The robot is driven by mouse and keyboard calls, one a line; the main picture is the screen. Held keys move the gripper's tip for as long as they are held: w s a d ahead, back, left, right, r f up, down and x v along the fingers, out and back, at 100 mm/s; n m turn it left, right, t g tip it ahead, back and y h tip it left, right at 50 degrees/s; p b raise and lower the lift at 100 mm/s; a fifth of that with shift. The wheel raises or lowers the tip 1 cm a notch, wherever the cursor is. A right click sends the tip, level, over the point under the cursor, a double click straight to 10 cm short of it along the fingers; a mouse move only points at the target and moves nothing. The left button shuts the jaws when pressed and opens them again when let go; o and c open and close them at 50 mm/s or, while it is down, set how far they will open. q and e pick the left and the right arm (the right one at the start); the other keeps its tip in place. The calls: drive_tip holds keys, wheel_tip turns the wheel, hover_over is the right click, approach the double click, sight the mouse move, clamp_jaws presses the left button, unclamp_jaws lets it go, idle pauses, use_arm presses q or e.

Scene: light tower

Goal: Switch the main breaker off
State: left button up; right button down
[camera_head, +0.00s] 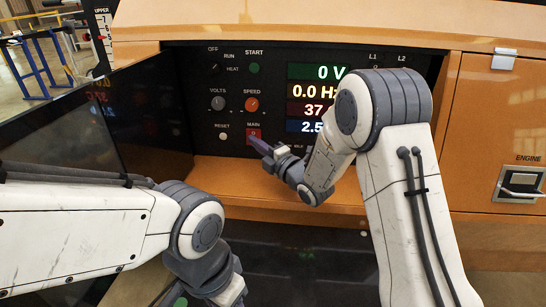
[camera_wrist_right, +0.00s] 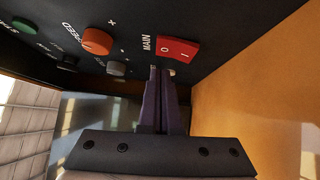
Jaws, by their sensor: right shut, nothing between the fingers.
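The main breaker is a red rocker switch (camera_head: 254,131) under the label MAIN, low on the black control panel (camera_head: 185,105). The right wrist view shows the red rocker (camera_wrist_right: 178,50) up close, with an O mark and an I mark. I cannot tell for sure which side is pressed in. My right gripper (camera_head: 254,141) is shut and empty, with its tips right at the rocker's lower edge. In the right wrist view the dark fingers (camera_wrist_right: 160,72) are together, just below the rocker; contact is unclear. My left arm's fingers are out of the frame.
An orange SPEED knob (camera_head: 252,104), a grey VOLTS knob (camera_head: 218,103) and a RESET button (camera_head: 222,136) sit near the switch. Lit displays (camera_head: 310,90) are to its right. An orange ledge (camera_head: 230,175) runs below the panel. A wooden side wall (camera_wrist_right: 240,90) stands close to the right gripper.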

drive_tip(key=r+v, duration=0.1)
drive_tip(key=v, duration=1)
drive_tip(key=shift+s+a+b, duration=0.25)
drive_tip(key=shift+s+b, duration=0.1)
drive_tip(key=shift+b, duration=0.05)
drive_tip(key=shift+r, duration=0.15)
